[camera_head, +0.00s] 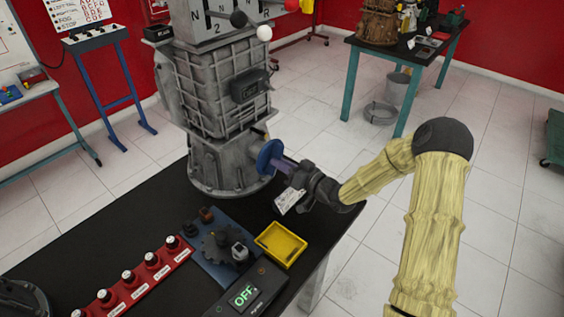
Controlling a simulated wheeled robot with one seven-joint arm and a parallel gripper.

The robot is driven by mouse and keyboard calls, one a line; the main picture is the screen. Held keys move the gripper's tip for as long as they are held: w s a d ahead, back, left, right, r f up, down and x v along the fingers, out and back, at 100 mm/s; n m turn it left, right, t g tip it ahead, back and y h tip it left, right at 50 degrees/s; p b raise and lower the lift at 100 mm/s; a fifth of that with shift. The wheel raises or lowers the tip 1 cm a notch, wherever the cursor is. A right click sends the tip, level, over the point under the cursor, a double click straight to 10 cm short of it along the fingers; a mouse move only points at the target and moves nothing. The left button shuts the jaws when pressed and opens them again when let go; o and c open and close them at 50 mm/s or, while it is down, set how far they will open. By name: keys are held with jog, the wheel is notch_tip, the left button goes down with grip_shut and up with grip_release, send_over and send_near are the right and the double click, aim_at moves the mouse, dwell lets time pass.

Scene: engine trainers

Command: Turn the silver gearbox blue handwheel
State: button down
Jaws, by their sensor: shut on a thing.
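The silver gearbox (222,105) stands upright on the black table, left of centre in the head view. Its blue handwheel (268,155) sticks out low on the right side. My gripper (285,166) reaches in from the right and is shut on the handwheel at its right face. The dark wrist and fingers hide part of the wheel's right side and hub. A white tag (289,201) shows just below my gripper.
On the black table (120,228) are a yellow tray (281,244), a control box reading OFF (245,295), a gear on a blue plate (222,247) and a red strip of knobs (141,276). Levers with coloured balls (264,33) top the gearbox. Open floor lies right.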

dwell(0.4)
jog(key=c, duration=1.4)
grip_release()
jog(key=shift+o, duration=0.2)
jog(key=b+v, duration=0.1)
jog(key=v, duration=1.6)
jog(key=shift+d, duration=0.2)
jog(key=shift+s+f, duration=0.1)
jog(key=shift+s, duration=0.05)
